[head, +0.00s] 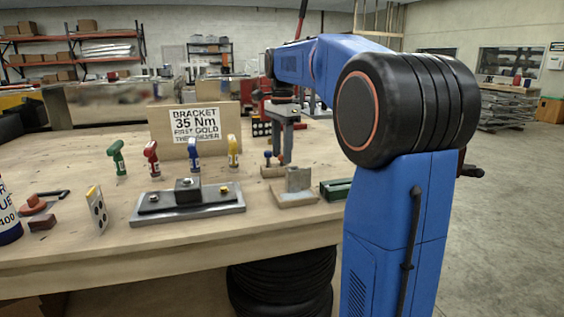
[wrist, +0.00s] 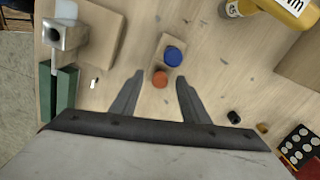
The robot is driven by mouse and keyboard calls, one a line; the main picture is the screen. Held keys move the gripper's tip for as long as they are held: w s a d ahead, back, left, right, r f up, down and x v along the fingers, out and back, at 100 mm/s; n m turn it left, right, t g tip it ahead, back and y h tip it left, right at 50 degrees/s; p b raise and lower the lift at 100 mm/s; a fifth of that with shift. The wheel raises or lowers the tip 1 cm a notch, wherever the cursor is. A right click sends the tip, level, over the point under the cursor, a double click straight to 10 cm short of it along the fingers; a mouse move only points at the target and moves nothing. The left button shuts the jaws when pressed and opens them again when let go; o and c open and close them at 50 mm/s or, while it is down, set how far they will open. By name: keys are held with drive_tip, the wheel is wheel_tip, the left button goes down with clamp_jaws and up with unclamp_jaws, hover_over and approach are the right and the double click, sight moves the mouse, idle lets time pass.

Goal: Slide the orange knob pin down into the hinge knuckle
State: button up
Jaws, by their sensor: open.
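In the wrist view an orange knob (wrist: 160,79) sits between the fingertips of my gripper (wrist: 160,79), with a finger on each side and visible gaps. A blue knob (wrist: 173,57) stands just beyond it on a small wooden block (wrist: 166,43). In the head view my gripper (head: 283,158) points down over that block (head: 272,172); the blue knob (head: 267,155) shows there, but the orange one is not clear. A grey metal piece with a square opening (wrist: 60,36), likely the hinge knuckle, stands upright on a wooden board (wrist: 96,45), also seen in the head view (head: 298,180).
A green block (head: 336,188) lies right of the board. Several coloured tools (head: 193,152) stand before a sign (head: 195,121). In the wrist view a yellow tool (wrist: 290,10) is at upper right.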

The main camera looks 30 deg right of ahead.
clamp_jaws()
